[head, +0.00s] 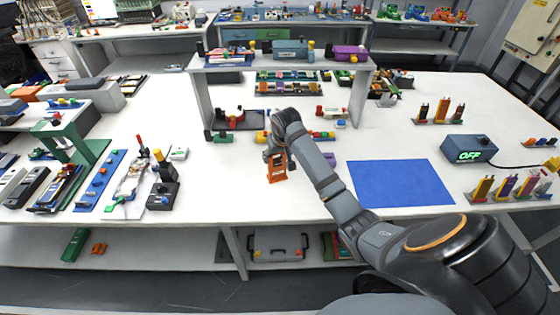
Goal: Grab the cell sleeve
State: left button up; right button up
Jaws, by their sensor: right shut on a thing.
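My right arm reaches over the white table from the lower right. My right gripper (274,154) is shut on an orange cell sleeve (277,172), a small upright piece with a pale marking on its face. The sleeve is at the front middle of the table, near its front edge. Whether its lower end touches the table cannot be told. The fingertips are small and partly hidden by the wrist. My left gripper is not in view.
A blue mat (400,184) lies right of my arm, bare. Beyond it stands a dark box reading OFF (470,148), with racks of coloured pouches near it. A raised shelf (282,62) stands behind the sleeve. Tools and fixtures crowd the left side.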

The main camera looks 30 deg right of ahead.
jog(key=s+a+r+b, duration=0.2)
jog(key=s+a+r, duration=0.3)
jog(key=a, duration=0.4)
jog(key=shift+s+a+r, duration=0.4)
jog(key=shift+r, duration=0.5)
